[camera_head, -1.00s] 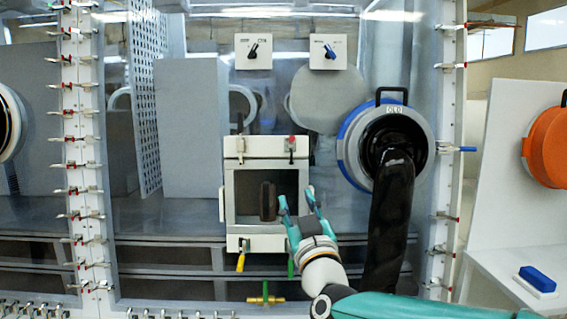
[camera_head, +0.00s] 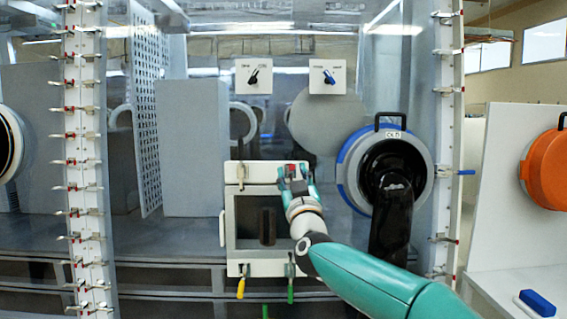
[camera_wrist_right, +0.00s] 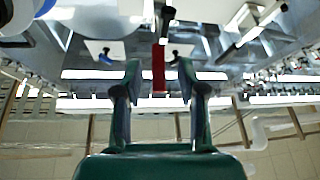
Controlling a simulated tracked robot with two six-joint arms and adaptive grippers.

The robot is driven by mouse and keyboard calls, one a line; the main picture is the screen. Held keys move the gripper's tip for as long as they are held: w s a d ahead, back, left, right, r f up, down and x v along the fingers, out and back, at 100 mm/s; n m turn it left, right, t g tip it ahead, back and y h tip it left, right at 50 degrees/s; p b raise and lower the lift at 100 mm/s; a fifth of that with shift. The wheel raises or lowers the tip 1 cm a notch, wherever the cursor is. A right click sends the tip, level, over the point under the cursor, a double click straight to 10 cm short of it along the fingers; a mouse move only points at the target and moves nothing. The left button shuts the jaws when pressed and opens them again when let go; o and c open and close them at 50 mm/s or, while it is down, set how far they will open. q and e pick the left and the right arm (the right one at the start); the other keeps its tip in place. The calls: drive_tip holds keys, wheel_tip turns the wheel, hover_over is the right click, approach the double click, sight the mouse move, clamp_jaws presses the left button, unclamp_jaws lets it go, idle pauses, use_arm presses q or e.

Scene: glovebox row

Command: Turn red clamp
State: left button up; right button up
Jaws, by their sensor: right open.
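The red clamp (camera_head: 291,169) is at the top right corner of the small white-framed box door, largely covered by my right gripper in the head view. In the right wrist view the clamp is a red bar (camera_wrist_right: 158,66) standing upright between the two fingers. My right gripper (camera_head: 295,174) is open at the clamp, with one teal finger on each side; it also shows in the wrist view (camera_wrist_right: 158,78). Gaps show on both sides of the bar, and I cannot tell any contact. My left gripper is not in view.
The white-framed door (camera_head: 231,258) has a dark handle (camera_head: 267,226). A yellow-handled clamp (camera_head: 241,286) and a green-handled clamp (camera_head: 290,290) hang below it. A blue-ringed glove port (camera_head: 352,165) with a black glove is close on the right. Two switch plates (camera_head: 253,77) are above.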

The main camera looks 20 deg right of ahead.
drive_tip(key=shift+p+x, duration=0.4)
drive_tip(key=shift+x, duration=0.95)
clamp_jaws()
